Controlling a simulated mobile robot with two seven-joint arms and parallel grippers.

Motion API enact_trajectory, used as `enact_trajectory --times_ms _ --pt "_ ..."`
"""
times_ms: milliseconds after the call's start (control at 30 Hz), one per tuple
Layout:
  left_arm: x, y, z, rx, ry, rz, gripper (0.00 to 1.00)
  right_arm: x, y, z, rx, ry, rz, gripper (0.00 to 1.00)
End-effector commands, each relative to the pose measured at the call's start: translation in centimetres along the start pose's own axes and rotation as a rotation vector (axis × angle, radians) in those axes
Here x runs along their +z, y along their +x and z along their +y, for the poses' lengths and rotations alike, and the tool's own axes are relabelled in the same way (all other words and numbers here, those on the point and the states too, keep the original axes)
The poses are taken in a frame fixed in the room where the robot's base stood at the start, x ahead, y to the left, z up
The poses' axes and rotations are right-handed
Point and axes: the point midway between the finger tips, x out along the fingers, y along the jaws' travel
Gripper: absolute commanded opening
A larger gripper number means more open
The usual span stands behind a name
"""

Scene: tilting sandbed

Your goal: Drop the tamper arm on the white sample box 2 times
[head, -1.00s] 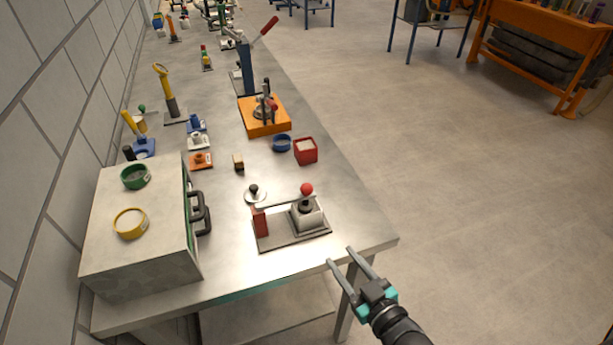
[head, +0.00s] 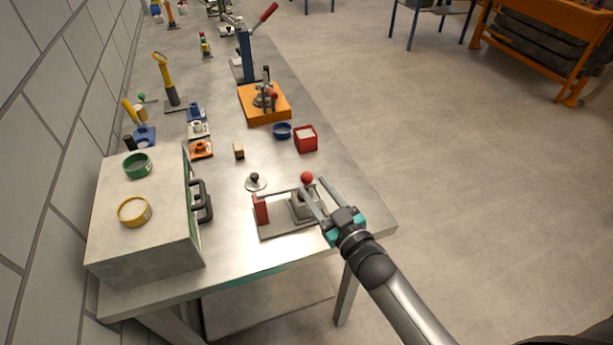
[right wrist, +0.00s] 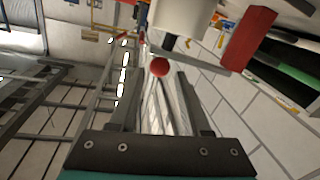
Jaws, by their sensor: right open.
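The tamper arm (head: 283,193) is a pale bar running from a red post (head: 261,208) to a red ball knob (head: 307,178). It lies low over the white sample box (head: 301,207), which stands on a grey base plate (head: 285,227). My right gripper (head: 313,187) is open, with its fingers around or just in front of the knob; contact is unclear. The gripper partly hides the box. My left gripper is out of view.
A silver disc with a dark knob (head: 255,182) lies behind the tamper. A grey cabinet (head: 150,250) with black handles stands at left. A red container (head: 306,139), blue dish (head: 282,131) and orange base (head: 265,105) are farther back. The table's right edge is close.

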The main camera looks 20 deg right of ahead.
Motion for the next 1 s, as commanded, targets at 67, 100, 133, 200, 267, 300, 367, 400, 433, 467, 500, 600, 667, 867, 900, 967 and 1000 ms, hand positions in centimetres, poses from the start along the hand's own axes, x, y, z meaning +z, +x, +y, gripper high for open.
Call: enact_trajectory --times_ms 67,100,133,200,267,300,367,400,433,467,500,600,667,867,900,967,1000 --pt "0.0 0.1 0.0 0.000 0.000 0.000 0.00 0.0 1.4 0.0 0.001 -0.001 0.002 0.47" --pt "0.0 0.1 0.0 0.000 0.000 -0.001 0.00 0.0 2.0 0.0 0.001 -0.001 0.001 0.47" --pt "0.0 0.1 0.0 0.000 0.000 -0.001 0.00 0.0 2.4 0.0 0.001 -0.002 0.001 0.47" --pt "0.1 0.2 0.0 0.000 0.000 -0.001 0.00 0.0 3.2 0.0 0.001 -0.001 0.001 0.47" --pt "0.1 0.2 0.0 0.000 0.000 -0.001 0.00 0.0 3.8 0.0 0.000 0.000 0.001 0.47" --pt "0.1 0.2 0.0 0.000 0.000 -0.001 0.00 0.0 4.1 0.0 0.000 0.000 0.000 0.47" --pt "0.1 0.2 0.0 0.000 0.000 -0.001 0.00 0.0 4.4 0.0 0.000 0.000 0.000 0.47" --pt "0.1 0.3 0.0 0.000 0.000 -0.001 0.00 0.0 4.6 0.0 0.000 0.000 0.000 0.47" --pt "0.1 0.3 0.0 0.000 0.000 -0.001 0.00 0.0 4.7 0.0 0.000 0.000 0.000 0.47" --pt "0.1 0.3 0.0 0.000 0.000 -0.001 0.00 0.0 4.8 0.0 0.000 0.000 0.000 0.47" --pt "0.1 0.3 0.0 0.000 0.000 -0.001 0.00 0.0 4.9 0.0 0.000 0.000 -0.001 0.47" --pt "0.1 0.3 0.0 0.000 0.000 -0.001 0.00 0.1 4.9 0.0 0.000 0.000 -0.001 0.47" --pt "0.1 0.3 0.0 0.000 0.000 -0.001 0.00 0.0 4.9 0.0 0.000 0.000 -0.001 0.47" --pt "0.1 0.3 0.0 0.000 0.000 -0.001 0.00 0.0 4.9 0.0 0.000 0.000 -0.001 0.36" --pt "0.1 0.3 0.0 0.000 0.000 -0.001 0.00 0.0 4.9 0.0 0.000 0.000 -0.001 0.32" --pt "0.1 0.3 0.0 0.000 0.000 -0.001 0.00 0.0 4.9 0.0 0.000 0.000 -0.001 0.25" --pt "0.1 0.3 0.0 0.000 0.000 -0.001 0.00 0.0 4.9 0.0 0.000 0.000 -0.001 0.20"
